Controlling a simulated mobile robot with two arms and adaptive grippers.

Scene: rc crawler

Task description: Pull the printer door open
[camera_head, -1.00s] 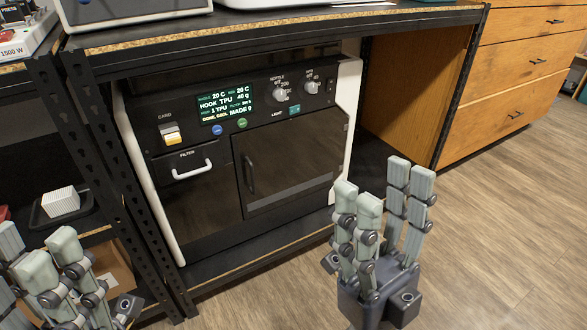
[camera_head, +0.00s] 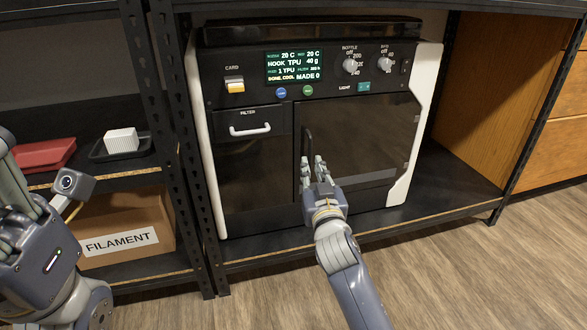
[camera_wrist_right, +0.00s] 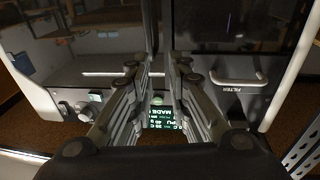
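The printer (camera_head: 260,195) stands on the lower shelf under a bench. Its dark glass door (camera_head: 365,130) is closed, with a black upright handle (camera_head: 307,143) near the door's left edge. My right gripper (camera_head: 313,168) is in front of the handle's lower part, fingers pointing at the printer. In the right wrist view, the two sets of fingers (camera_wrist_right: 152,85) stand apart with a gap between them; I cannot tell whether they touch the handle. My left gripper (camera_head: 18,195) is at the left edge, partly cut off, and its opening is unclear.
A filter drawer with a white handle (camera_head: 249,130) sits left of the door. A black rack post (camera_head: 183,140) stands left of the printer. A filament box (camera_head: 120,230) and a red tray (camera_head: 45,155) lie on the left shelves. The floor (camera_head: 480,270) in front is clear.

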